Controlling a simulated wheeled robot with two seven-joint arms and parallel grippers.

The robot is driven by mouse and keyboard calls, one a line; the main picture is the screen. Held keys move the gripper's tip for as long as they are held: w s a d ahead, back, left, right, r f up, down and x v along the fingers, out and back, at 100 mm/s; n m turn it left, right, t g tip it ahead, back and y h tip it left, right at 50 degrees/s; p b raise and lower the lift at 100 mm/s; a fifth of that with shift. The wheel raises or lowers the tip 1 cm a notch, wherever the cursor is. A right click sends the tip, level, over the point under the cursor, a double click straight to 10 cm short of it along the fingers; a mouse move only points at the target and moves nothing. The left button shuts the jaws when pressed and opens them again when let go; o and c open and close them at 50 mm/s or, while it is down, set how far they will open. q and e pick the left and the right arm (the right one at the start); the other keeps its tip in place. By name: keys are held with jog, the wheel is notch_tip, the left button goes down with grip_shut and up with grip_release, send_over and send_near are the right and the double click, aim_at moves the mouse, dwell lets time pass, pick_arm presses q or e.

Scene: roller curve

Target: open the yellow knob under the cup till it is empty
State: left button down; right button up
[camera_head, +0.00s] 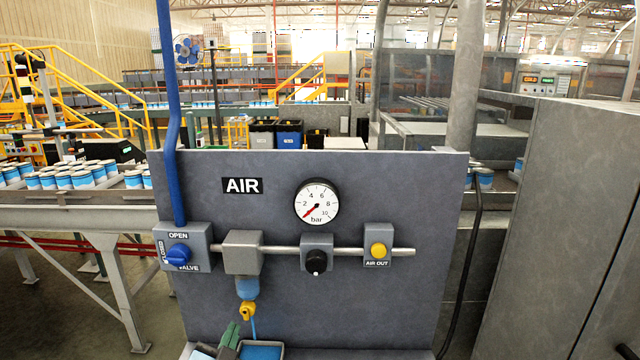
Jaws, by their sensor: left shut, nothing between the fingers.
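The yellow knob (247,311) sits under the cup (247,288), which hangs below a grey block on the pipe and looks blue. A thin blue stream (253,328) runs down from the knob. It falls into a tray (283,350) at the bottom edge, where blue liquid shows. My left gripper (236,327) has green fingers and is shut and empty. My right gripper is not in view.
The grey panel carries a blue valve knob (179,254), a pressure gauge (316,203) with its needle low, a black knob (316,262) and a yellow air-out button (378,250). A grey cabinet (560,210) stands at right. A conveyor with cans (84,180) is at left.

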pick_arm(q)
jog(key=s+p, duration=0.1)
jog(key=s, duration=0.3)
jog(key=shift+s+a, duration=0.1)
jog(key=shift+s, duration=0.25)
